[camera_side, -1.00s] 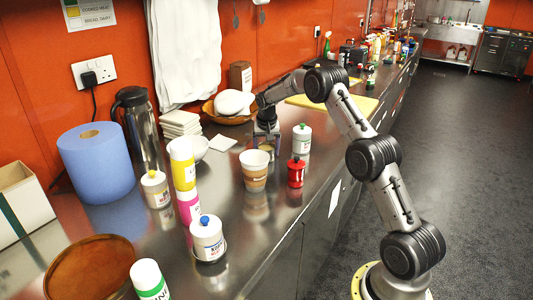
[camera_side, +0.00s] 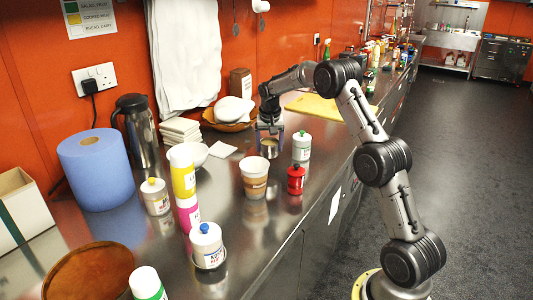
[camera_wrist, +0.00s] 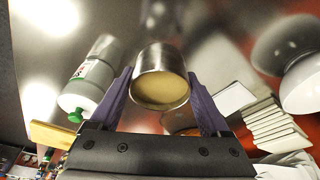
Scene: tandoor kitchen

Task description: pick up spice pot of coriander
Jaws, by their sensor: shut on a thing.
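The spice pot, a small open metal pot of tan powder (camera_wrist: 160,60), is between the purple-grey fingers of my gripper (camera_wrist: 160,105) in the wrist view. My gripper is shut on its sides, and the pot's open mouth faces the wrist camera. In the side view the pot (camera_side: 269,148) shows at the lower end of my gripper (camera_side: 270,141), and it seems a little above the steel counter. No label on the pot can be read.
A white bottle with a green cap (camera_side: 302,148) stands close to the right of the pot. A red bottle (camera_side: 296,180) and a paper cup (camera_side: 254,180) stand nearer. Bowls (camera_side: 232,112) and stacked white squares (camera_side: 180,131) are behind, left. A yellow board (camera_side: 325,108) lies beyond.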

